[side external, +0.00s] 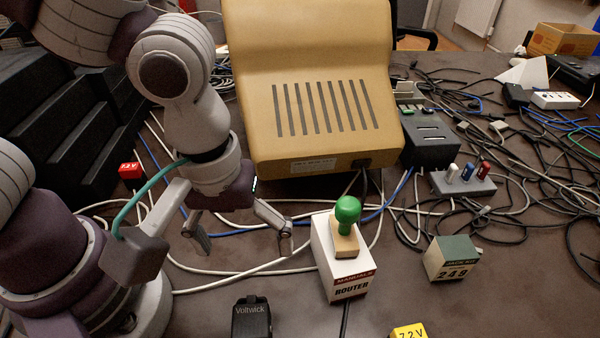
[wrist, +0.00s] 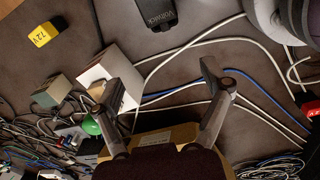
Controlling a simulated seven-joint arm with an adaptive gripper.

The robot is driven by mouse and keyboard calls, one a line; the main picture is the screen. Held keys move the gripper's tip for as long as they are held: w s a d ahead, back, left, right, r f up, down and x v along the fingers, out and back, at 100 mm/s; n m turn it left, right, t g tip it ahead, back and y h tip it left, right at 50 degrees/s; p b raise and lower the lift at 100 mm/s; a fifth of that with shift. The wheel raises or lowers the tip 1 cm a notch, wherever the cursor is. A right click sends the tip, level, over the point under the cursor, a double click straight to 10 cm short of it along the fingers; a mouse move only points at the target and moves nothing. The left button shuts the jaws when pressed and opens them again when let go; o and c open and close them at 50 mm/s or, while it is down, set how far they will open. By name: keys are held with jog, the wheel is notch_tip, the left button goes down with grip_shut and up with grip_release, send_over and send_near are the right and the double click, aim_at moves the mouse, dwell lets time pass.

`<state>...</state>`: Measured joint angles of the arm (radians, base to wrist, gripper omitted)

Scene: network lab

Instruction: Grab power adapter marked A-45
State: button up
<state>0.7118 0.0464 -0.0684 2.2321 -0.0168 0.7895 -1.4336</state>
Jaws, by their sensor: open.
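No marking A-45 can be read in either view. A black block marked Voltwick (side external: 251,318), which may be a power adapter, stands at the front edge of the side view; it also shows at the top of the wrist view (wrist: 158,12). My gripper (side external: 243,240) is open and empty above the table, left of the white router box and in front of the tan case. In the wrist view my gripper's fingers (wrist: 160,88) are spread over bare table and cables, apart from the Voltwick block.
A white router box (side external: 345,275) carries a green-knobbed stamp (side external: 346,225). A tan vented case (side external: 315,60) stands behind. A grey-green box (side external: 452,258), a yellow 7.2V block (side external: 408,331) and a red block (side external: 131,170) stand around. Tangled cables cover the right side.

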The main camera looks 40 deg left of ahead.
aim_at(250, 317)
jog(key=s+d+f, duration=0.1)
jog(key=s+d+f+n, duration=0.1)
jog(key=shift+f+g, duration=0.3)
jog(key=shift+n, duration=0.3)
jog(key=f, duration=1)
jog(key=shift+s+d, duration=0.1)
jog(key=shift+s, duration=0.3)
jog(key=shift+r, duration=0.1)
jog(key=c, duration=1.3)
